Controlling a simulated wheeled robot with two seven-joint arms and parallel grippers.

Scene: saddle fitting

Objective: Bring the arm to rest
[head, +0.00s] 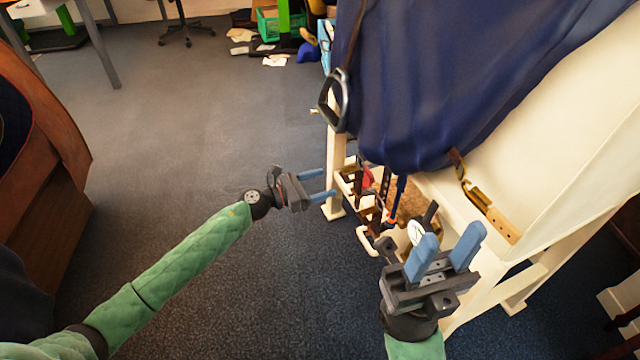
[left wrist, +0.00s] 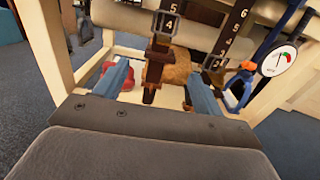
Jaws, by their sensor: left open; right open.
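My left gripper (head: 328,184) reaches in from the left over the floor, beside the pale stand. Its blue fingers are open and point at the stand. In the left wrist view the open fingers (left wrist: 160,84) have a brown strap with a buckle (left wrist: 160,50) showing between them; I cannot tell if they touch it. Nothing is clearly held. My right gripper (head: 451,243) is open and empty in front of the stand, at lower right, with its blue fingers pointing up. It hides part of the stand's lower frame.
A dark blue cloth (head: 430,90) covers the cream stand (head: 575,125). A stirrup (head: 335,102) hangs at its left side. Numbered straps (left wrist: 222,38) and a round gauge (left wrist: 277,60) are close to my left gripper. The grey floor (head: 200,120) at left is clear.

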